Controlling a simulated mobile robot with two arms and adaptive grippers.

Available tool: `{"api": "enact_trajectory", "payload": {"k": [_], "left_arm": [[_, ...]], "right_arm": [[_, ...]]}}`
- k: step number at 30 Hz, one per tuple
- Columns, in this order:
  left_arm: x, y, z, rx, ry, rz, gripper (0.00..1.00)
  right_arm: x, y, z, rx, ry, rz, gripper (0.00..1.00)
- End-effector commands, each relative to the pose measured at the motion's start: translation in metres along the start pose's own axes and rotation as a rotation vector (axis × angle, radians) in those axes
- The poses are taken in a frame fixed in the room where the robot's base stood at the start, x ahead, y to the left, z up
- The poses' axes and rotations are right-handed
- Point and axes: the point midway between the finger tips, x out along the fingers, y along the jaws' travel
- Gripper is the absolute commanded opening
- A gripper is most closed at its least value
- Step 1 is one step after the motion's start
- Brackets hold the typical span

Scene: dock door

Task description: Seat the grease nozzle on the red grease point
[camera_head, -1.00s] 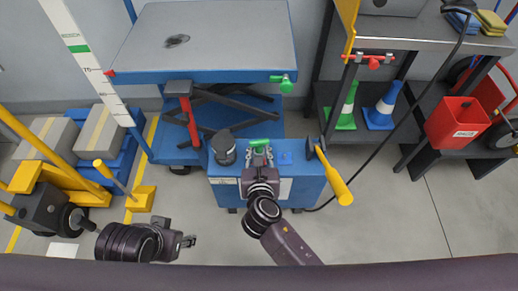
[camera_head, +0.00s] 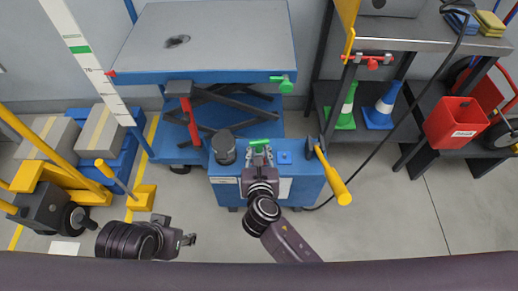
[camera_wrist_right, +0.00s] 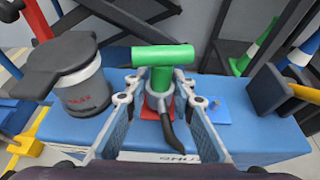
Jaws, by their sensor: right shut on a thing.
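A tool with a green T-shaped handle (camera_wrist_right: 163,58), likely the grease nozzle, stands upright on the blue cabinet; a dark lever curves down its front. It also shows in the head view (camera_head: 260,142). My right gripper (camera_head: 260,160) has its fingers closed around the grey part below the handle, seen in the wrist view (camera_wrist_right: 158,98). A red square pad (camera_wrist_right: 149,112) shows directly beneath the tool; whether they touch is hidden. A blue square pad (camera_wrist_right: 219,112) lies to its right. My left gripper (camera_head: 192,239) hangs low at the left, away from everything; its jaws are too small to judge.
The blue cabinet (camera_head: 228,188) also carries a grey lidded canister (camera_head: 223,152) and a yellow-handled hammer (camera_head: 333,175). A lift table (camera_head: 215,35) stands behind, with a green fitting (camera_head: 286,85). A rack with a red fitting (camera_head: 373,64) and cones stands right.

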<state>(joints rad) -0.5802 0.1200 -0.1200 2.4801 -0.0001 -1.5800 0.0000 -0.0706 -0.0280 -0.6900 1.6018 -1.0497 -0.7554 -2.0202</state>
Motion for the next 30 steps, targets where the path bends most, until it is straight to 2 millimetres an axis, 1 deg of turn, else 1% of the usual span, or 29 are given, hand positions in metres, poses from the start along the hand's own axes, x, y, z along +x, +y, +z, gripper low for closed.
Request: {"api": "enact_trajectory", "payload": {"k": [7, 25, 26, 27, 30], "left_arm": [[0.001, 0.000, 0.000, 0.000, 0.000, 0.000, 0.40], [0.008, 0.000, 0.003, 0.000, 0.000, 0.000, 0.40], [0.007, 0.000, 0.002, 0.000, 0.000, 0.000, 0.40], [0.007, 0.000, 0.002, 0.000, 0.000, 0.000, 0.40], [0.007, 0.000, 0.002, 0.000, 0.000, 0.000, 0.40]], "right_arm": [[0.001, 0.000, -0.001, 0.000, -0.001, 0.000, 0.00], [0.005, 0.000, -0.012, -0.001, -0.002, 0.000, 0.00], [0.005, 0.000, -0.011, -0.001, -0.002, 0.000, 0.26], [0.005, 0.000, -0.011, -0.001, -0.002, 0.000, 0.30], [0.005, 0.000, -0.011, 0.000, -0.001, 0.000, 0.30]]}}
